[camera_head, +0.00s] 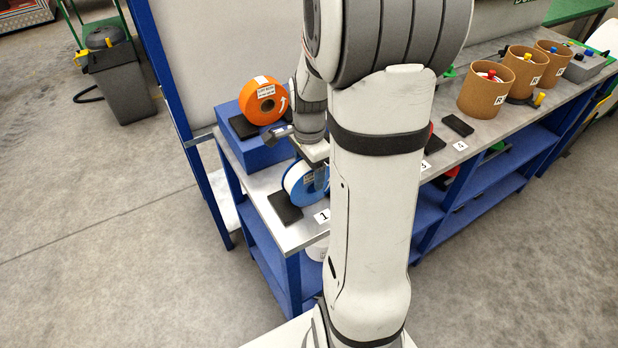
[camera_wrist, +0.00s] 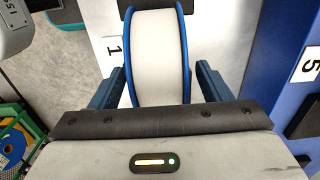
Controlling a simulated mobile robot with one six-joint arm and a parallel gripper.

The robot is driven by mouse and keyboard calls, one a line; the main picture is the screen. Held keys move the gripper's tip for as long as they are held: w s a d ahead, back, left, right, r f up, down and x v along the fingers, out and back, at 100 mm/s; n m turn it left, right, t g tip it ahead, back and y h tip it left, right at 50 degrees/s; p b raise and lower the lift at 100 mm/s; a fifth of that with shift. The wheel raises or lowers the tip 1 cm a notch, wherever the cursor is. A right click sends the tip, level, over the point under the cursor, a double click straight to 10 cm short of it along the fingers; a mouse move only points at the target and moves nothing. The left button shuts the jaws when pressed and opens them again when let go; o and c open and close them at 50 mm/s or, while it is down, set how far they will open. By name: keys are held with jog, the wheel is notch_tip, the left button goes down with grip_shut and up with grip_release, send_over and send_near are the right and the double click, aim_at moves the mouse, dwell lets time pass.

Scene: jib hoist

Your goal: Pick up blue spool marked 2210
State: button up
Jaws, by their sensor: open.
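A spool with blue flanges and a white winding (camera_head: 297,186) stands on edge on the grey bench top beside the label "1". A marking 2210 cannot be read on it. The spool also shows in the wrist view (camera_wrist: 158,55), upright with its rim towards the camera. My gripper (camera_wrist: 161,75) is open, with one finger on each side of the spool. A gap shows at the right finger; the left finger is very close to the flange, and contact cannot be told. In the head view my arm hides part of the spool and gripper.
An orange spool (camera_head: 262,101) stands on a raised blue block (camera_head: 256,149) behind. A dark pad (camera_head: 285,206) lies left of the blue spool. Several brown tubs (camera_head: 487,92) stand farther right on the bench.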

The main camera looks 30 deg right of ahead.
jog(key=shift+f, duration=0.25)
jog(key=shift+c, duration=0.4)
jog(key=c, duration=1.2)
